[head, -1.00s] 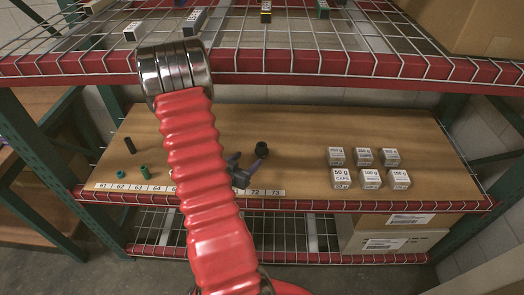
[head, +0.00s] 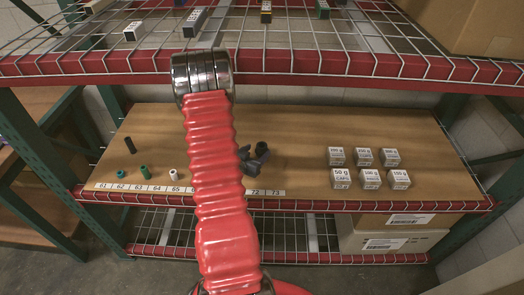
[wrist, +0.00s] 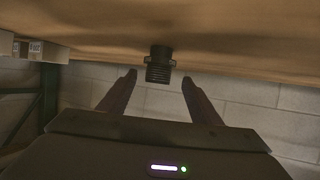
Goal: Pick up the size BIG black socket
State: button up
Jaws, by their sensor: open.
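The black socket (wrist: 159,64) is a short, dark, ribbed cylinder on the wooden shelf. In the wrist view it is just beyond my gripper (wrist: 159,78), roughly centred between the two fingertips. My gripper is open, with a finger on each side and nothing held. In the head view my gripper (head: 251,160) is low over the shelf, right of my red arm. The socket (head: 262,148) is beside the fingers there, and the dark shapes overlap, so contact cannot be told. No size marking is legible on it.
A taller dark cylinder (head: 131,145), two green ones (head: 144,172) (head: 120,174) and a white one (head: 173,174) stand at the left. Several labelled weight boxes (head: 364,157) stand at the right. A wire shelf (head: 290,62) hangs above. Number labels line the front edge.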

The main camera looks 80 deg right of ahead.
aim_at(259, 149)
jog(key=shift+x, duration=2.6)
jog(key=shift+c, duration=0.2)
jog(key=c, duration=0.9)
